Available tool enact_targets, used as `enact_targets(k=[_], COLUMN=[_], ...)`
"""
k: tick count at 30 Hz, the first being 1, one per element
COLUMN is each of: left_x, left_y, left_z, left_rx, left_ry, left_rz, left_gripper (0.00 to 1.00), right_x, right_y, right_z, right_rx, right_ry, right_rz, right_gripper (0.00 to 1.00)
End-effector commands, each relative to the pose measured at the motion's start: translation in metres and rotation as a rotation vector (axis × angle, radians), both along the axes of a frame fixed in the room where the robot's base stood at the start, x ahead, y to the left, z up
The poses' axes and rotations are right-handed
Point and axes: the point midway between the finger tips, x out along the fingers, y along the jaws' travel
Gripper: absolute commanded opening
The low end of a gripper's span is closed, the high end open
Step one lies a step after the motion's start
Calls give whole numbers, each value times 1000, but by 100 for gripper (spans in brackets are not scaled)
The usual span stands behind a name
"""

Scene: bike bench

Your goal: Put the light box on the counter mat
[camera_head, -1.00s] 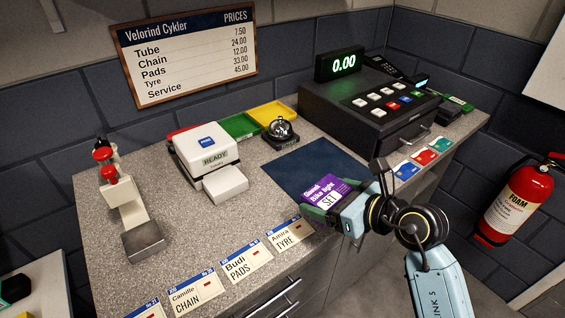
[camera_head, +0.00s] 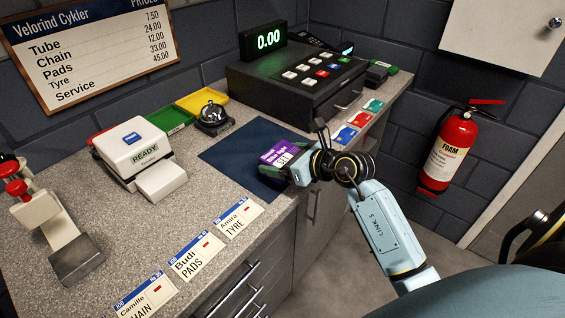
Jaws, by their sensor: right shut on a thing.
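The light box (camera_head: 281,155) is a small purple box with white lettering and a white label. My right gripper (camera_head: 289,170) is shut on it, reaching in from the right. The box is over or at the right part of the counter mat (camera_head: 238,153), a dark blue square on the grey speckled counter. I cannot tell whether the box touches the mat. The gripper hides part of the box's lower side. My left gripper is not in view.
A white card printer (camera_head: 138,155) and several name cards (camera_head: 193,257) lie further left and in front. A fire extinguisher (camera_head: 447,150) hangs at right.

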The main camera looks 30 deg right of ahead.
Motion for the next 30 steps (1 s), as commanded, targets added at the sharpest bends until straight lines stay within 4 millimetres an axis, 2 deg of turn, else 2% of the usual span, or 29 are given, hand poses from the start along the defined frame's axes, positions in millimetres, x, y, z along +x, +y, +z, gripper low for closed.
enact_targets(k=[2,13,14,17,26,30], left_x=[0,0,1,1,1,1], left_y=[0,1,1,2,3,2], left_z=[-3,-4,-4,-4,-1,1], left_rx=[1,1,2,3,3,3], left_ry=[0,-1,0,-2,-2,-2], left_rz=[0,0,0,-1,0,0], left_gripper=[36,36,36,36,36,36], right_x=[0,0,0,0,0,-18], right_y=[0,0,0,0,0,-7], right_z=[-10,-14,-13,-13,-8,-2], right_rx=[2,-1,-1,-1,0,-4], right_ry=[1,-1,-1,0,-1,1], right_rz=[-1,-1,0,0,0,0], right_gripper=[58,58,87,100,100,100])
